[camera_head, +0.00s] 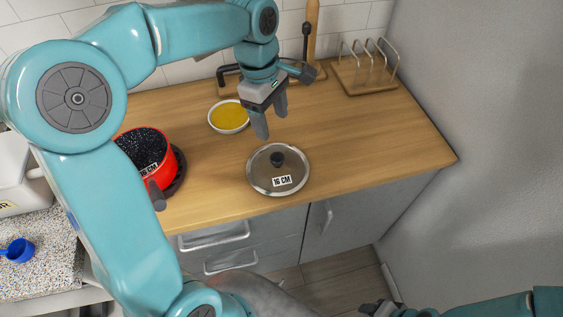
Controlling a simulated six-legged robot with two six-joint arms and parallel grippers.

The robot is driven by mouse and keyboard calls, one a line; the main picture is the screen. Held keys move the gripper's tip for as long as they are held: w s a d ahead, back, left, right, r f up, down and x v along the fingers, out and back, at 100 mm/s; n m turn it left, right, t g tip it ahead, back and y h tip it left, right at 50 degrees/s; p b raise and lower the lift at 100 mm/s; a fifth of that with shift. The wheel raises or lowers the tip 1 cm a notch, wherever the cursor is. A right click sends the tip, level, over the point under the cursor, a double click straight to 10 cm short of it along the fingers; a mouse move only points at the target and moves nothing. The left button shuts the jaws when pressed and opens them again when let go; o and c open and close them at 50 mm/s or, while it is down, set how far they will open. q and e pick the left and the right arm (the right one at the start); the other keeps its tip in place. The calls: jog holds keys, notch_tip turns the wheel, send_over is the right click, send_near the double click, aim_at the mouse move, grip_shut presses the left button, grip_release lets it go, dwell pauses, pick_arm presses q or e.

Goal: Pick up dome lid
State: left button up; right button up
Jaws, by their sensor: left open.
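The dome lid (263,180) lies on the wooden counter near its front edge. It is round, with a metal rim, a dark knob (277,158) on top and a label reading "16 CM". My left gripper (272,125) hangs above the counter behind the lid, fingers pointing down. It is open and empty, apart from the lid. My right gripper (380,308) is at the bottom edge, low and away from the counter; its fingers are too small and cut off to read.
A red pot (163,174) with a speckled inside stands at the left, partly behind my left arm. A white bowl of yellow liquid (229,117) is behind the lid to the left. A wire rack (366,75) stands at the back right. The counter (380,140) right of the lid is clear.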

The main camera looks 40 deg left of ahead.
pick_arm(q)
send_over(277, 156)
jog(key=f, duration=0.4)
jog(key=s+f, duration=0.1)
jog(key=f, duration=0.1)
jog(key=shift+a+f, duration=0.15)
jog(key=shift+f, duration=0.2)
jog(key=f, duration=0.3)
jog(key=f+p, duration=0.1)
jog(key=f, duration=0.1)
jog(key=shift+w, duration=0.35)
jog(key=shift+w+d+f, duration=0.1)
jog(key=shift+d+f, duration=0.1)
jog(key=shift+f, duration=0.25)
jog(key=shift+a, duration=0.1)
jog(key=shift+c, duration=0.6)
grip_shut()
